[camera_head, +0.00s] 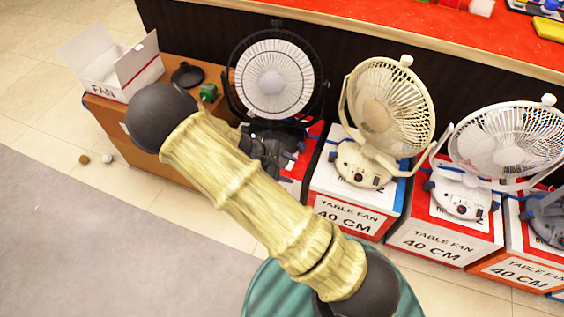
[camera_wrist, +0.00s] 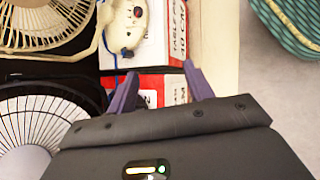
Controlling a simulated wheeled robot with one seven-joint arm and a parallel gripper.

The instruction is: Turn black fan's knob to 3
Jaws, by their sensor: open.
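The black fan (camera_head: 275,82) has a dark outer frame and a pale grille and stands at the back, left of the cream fan. In the wrist view its grille (camera_wrist: 38,122) shows at the lower left. My gripper (camera_head: 289,147) is in front of the black fan's lower part, with my arm reaching across the picture. In the wrist view my gripper (camera_wrist: 160,90) has its two dark purple fingers spread apart with nothing between them. The black fan's base is mostly hidden by my gripper, and I cannot make out its knob or setting.
The cream fan (camera_head: 390,105) stands close on the right on a table-fan box (camera_head: 347,215). A white fan (camera_head: 510,140) is farther right. An open white box (camera_head: 110,68) and a dark round object (camera_head: 187,75) sit on the brown counter at left. The floor in front is mostly clear.

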